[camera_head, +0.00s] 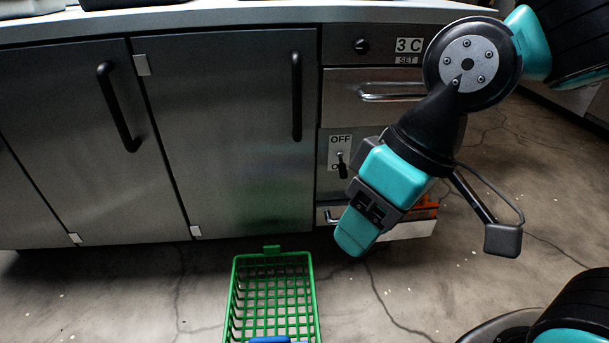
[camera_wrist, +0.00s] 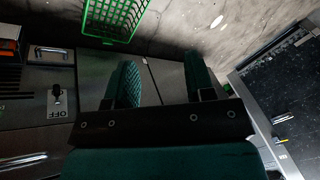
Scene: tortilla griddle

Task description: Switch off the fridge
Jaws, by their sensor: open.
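The steel fridge (camera_head: 230,130) stands under the counter, with dark door handles. Its right-hand panel carries a switch (camera_head: 341,165) with a short black lever and an OFF label above it. The lever appears to hang down, away from OFF, towards a lower label that is partly covered. In the wrist view the switch (camera_wrist: 57,95) is upside down at the left. My gripper (camera_head: 358,232) is in front of the panel, right of and below the switch in the head view, apart from it. In the wrist view my gripper (camera_wrist: 162,80) has its fingers apart with nothing between them.
Above the switch are a drawer handle (camera_head: 392,97), a black knob (camera_head: 361,46) and a "3 C" display (camera_head: 409,45). A green basket (camera_head: 273,254) with something blue inside stands on the floor before the doors. An orange-marked thing (camera_head: 428,203) is low behind my gripper.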

